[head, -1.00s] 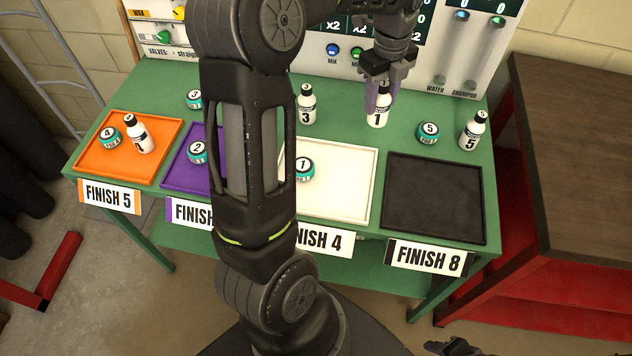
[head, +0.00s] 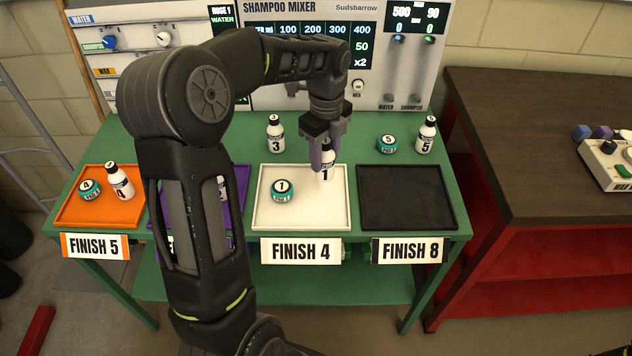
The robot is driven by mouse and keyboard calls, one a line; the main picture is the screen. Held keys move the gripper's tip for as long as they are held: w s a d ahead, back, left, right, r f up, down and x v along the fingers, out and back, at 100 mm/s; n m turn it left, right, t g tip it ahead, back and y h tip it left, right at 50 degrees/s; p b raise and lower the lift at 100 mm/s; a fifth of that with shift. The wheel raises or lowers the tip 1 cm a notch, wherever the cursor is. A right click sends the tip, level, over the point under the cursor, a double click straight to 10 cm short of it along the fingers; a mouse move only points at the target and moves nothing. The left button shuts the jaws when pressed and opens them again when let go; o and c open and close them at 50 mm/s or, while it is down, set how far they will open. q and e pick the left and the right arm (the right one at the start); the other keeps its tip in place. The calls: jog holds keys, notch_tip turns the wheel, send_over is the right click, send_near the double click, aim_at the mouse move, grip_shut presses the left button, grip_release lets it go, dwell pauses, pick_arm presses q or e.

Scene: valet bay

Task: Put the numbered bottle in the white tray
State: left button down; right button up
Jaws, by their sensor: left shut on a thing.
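The white tray (head: 262,205) stands on the green table above the FINISH 4 label. A teal-banded jar numbered 1 (head: 283,190) is in its left part. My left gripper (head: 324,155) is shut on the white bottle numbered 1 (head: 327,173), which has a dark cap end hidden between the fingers. The bottle is upright, over the back right part of the white tray. I cannot tell whether its base touches the tray floor. My right gripper is not in view.
Bottle 3 (head: 275,135) stands behind the white tray. Jar 5 (head: 387,144) and bottle 5 (head: 426,136) stand behind the empty black tray (head: 406,222). The orange tray (head: 66,215) holds jar 4 (head: 90,190) and bottle 4 (head: 119,182). My arm partly covers the purple tray (head: 236,212).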

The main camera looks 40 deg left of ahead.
aim_at(324, 177)
pick_arm(q)
jog(key=shift+f, duration=1.75)
jog(key=shift+f+p, duration=0.4)
jog(key=shift+f, duration=1.45)
jog(key=shift+f, duration=0.2)
jog(key=c, duration=0.8)
grip_release()
jog(key=shift+c, duration=0.2)
jog(key=shift+r, duration=0.1)
notch_tip(324, 177, up, 12)
jog(key=shift+r+b, duration=0.15)
jog(key=shift+b, duration=0.3)
